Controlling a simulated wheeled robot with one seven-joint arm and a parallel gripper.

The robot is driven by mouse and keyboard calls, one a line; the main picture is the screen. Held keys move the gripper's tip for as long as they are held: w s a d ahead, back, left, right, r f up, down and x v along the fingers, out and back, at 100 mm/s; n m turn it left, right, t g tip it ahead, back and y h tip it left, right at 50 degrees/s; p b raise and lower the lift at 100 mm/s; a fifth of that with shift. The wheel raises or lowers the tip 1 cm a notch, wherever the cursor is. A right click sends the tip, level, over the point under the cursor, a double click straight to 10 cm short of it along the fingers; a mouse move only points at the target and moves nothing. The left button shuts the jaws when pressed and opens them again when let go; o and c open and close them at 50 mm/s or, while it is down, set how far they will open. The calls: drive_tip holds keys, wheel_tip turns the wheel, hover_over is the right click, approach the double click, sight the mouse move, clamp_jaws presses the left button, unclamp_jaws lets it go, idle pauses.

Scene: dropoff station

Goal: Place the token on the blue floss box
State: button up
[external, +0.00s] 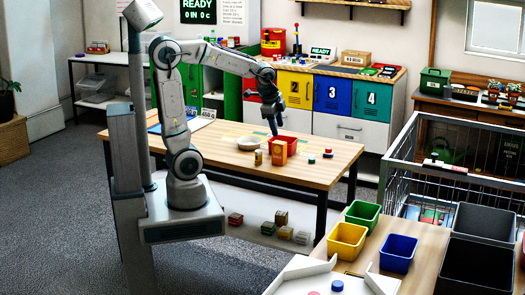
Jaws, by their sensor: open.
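My gripper (273,128) is over the wooden table, just above and behind the red bin (289,141); it is open, though its fingers are tiny here. To the right on the tabletop are a small blue-and-red piece (328,153) and a small green-and-red piece (311,158). They are too small for me to tell whether either is the token or the blue floss box. A round blue piece (337,286) lies in the white tray at the bottom edge.
On the wooden table (220,160) stand a white bowl (248,143), a yellowish can (258,158) and an orange box (279,153). The table's right end is clear. Green, yellow and blue bins (398,254) stand on the front-right table, beside a wire cart (455,180).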

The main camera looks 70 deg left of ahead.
drive_tip(key=s+d+f+n, duration=0.1)
drive_tip(key=s+n, duration=0.3)
drive_tip(key=s, duration=0.2)
drive_tip(key=s+d+f+n+h, duration=0.1)
drive_tip(key=s+d+f+n, duration=0.1)
drive_tip(key=s, duration=0.3)
drive_tip(key=shift+s+d+f+n, duration=0.25)
drive_tip(key=shift+s+f+n, duration=0.1)
drive_tip(key=shift+n, duration=0.55)
